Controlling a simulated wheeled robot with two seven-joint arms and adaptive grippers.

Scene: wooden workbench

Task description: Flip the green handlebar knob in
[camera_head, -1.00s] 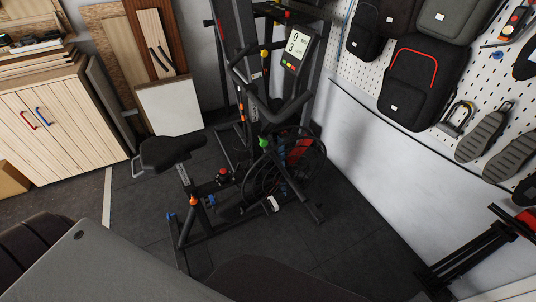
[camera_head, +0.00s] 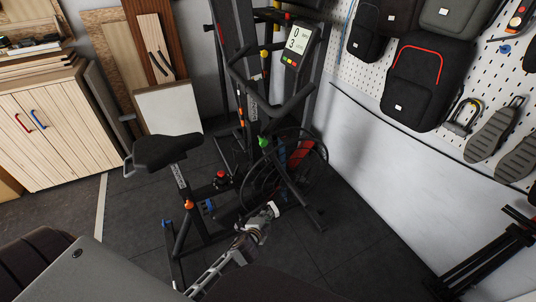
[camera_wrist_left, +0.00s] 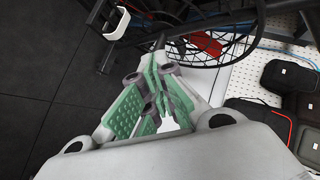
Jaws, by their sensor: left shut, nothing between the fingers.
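The green handlebar knob (camera_head: 263,142) is a small round knob on the dark exercise bike (camera_head: 184,225), low on its front frame, below the black handlebar and above the wheel. I cannot make it out in the left wrist view. My left gripper (camera_head: 262,224) is low in front of the bike, near the white pedal, below and apart from the green knob. In the left wrist view its green-padded fingers (camera_wrist_left: 158,78) are shut with nothing held, pointing toward the wheel. My right gripper is not in view.
A yellow knob (camera_head: 264,54), a red knob (camera_head: 221,174) and an orange knob (camera_head: 189,204) are also on the bike. The display (camera_head: 297,47) stands above the handlebar. The white wall and pegboard bound the right side; floor in front is clear.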

